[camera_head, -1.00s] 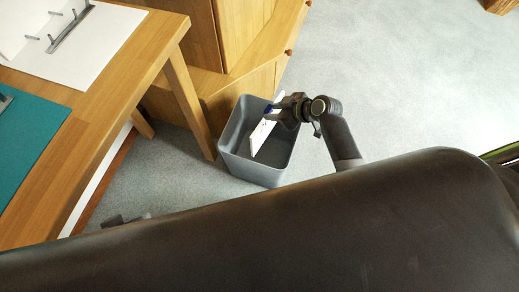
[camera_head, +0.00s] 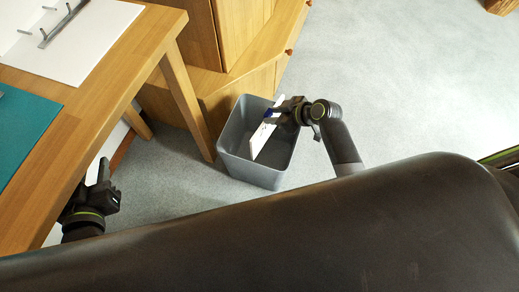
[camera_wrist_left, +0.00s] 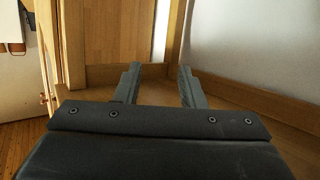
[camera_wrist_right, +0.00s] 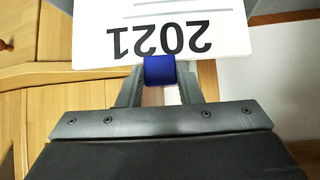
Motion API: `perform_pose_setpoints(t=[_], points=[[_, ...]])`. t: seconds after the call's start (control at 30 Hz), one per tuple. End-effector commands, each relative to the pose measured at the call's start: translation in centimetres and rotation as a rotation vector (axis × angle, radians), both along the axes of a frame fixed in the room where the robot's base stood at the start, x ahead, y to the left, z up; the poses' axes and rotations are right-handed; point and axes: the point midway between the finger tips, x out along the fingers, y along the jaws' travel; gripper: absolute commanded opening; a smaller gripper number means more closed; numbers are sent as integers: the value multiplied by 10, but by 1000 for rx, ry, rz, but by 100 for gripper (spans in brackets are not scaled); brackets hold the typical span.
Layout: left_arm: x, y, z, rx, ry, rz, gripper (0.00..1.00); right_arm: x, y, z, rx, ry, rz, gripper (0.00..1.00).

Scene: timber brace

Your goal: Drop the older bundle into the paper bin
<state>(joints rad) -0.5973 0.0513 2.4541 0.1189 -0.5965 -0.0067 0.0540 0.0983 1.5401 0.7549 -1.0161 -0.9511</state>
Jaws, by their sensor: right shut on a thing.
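A white paper bundle (camera_head: 261,138) hangs over the grey paper bin (camera_head: 229,165), its lower part inside the bin's opening in the head view. In the right wrist view the bundle (camera_wrist_right: 160,28) shows the number 2021, upside down, with a blue clip (camera_wrist_right: 159,71) at its edge. My right gripper (camera_head: 275,114) is shut on the bundle at the clip, above the bin's far right rim. My left gripper (camera_head: 104,172) is beside the desk's front edge, away from the bin. In the left wrist view its fingers (camera_wrist_left: 160,85) are apart with nothing between them.
The wooden desk (camera_head: 101,107) at left carries an open white ring binder (camera_head: 85,42) and a teal mat (camera_head: 22,125). Its leg (camera_head: 187,100) stands close to the bin. A wooden cabinet (camera_head: 245,75) is behind. Open carpet (camera_head: 400,90) lies to the right.

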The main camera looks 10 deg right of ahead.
Motion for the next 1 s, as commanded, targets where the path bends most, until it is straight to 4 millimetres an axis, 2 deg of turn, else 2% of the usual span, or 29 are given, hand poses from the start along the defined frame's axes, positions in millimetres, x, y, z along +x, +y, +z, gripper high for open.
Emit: perform_pose_setpoints(t=[0.2, 0.53, 0.57, 0.7, 0.77, 1.0], points=[[6, 1, 14, 20, -81, 3, 36, 0, 0, -2, 1, -1, 0, 0], [7, 2, 17, 23, -94, 4, 36, 0, 0, -2, 1, -1, 0, 0], [7, 2, 17, 23, -94, 4, 36, 0, 0, -2, 1, -1, 0, 33], [7, 2, 17, 23, -94, 4, 36, 0, 0, -2, 1, -1, 0, 52], [7, 2, 17, 23, -94, 4, 36, 0, 0, -2, 1, -1, 0, 58], [7, 1, 17, 23, -93, 4, 36, 0, 0, -3, -1, 1, 0, 58]])
